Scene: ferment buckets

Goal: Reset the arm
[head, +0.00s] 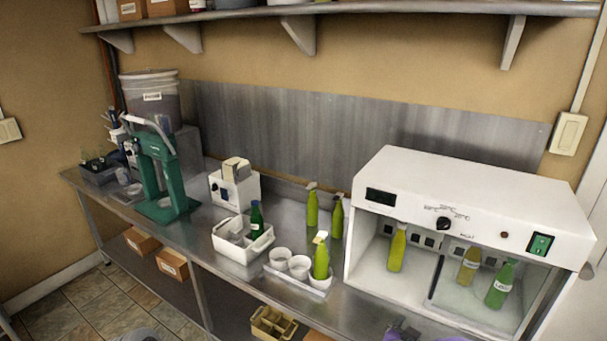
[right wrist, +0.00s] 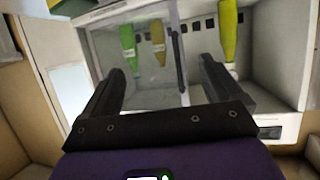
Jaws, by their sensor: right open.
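My right gripper (right wrist: 163,78) is open in the right wrist view, with its two dark fingers wide apart and nothing between them. My left gripper is not in view.
The cabinet holds a yellow-green bottle (head: 397,249), an amber bottle (head: 468,266) and a green bottle (head: 500,284). Left of it stand several bottles, white cups (head: 299,267), a white caddy (head: 240,250) and a green press (head: 165,175). A shelf (head: 350,10) runs above.

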